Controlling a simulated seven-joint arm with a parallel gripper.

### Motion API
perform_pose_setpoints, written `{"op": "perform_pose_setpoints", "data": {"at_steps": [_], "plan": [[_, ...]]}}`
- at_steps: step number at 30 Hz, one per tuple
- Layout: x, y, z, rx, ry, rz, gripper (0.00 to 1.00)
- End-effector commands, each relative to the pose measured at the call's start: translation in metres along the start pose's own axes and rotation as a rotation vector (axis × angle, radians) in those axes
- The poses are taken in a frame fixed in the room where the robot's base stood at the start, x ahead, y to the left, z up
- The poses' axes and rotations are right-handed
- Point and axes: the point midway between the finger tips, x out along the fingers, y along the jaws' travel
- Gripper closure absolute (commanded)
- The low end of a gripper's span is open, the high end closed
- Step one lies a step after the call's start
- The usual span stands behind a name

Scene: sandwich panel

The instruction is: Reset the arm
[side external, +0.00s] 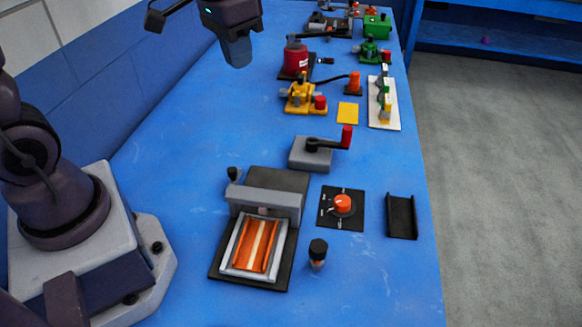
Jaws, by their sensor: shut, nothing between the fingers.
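My gripper (237,52) hangs at the top of the side external view, above the blue table and near its left edge. Its fingers point down, appear closed together, and hold nothing. It is apart from the things on the table. My arm's links run out of the picture at the top and left, so their full pose is hidden.
The blue table (330,285) holds a grey press with orange strips (253,246), a red-knob dial (343,204), a red-handled grey box (312,153), a black tray (401,216), a dark red canister (296,58) and a yellow device (303,94).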

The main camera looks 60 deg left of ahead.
Motion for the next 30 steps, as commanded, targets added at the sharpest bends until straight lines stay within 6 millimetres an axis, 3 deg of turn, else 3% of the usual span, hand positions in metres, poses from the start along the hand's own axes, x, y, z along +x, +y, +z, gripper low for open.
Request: {"op": "perform_pose_setpoints", "data": {"at_steps": [1,6,11,18,30], "plan": [[-0.010,0.001,0.019,-0.011,0.037,-0.017,1.00],[-0.028,0.004,0.072,-0.034,0.145,-0.035,1.00],[-0.039,0.008,0.105,-0.013,0.244,-0.022,1.00],[-0.060,0.015,0.112,0.020,0.357,-0.002,1.00],[-0.061,0.017,0.112,0.028,0.357,-0.001,1.00]]}}
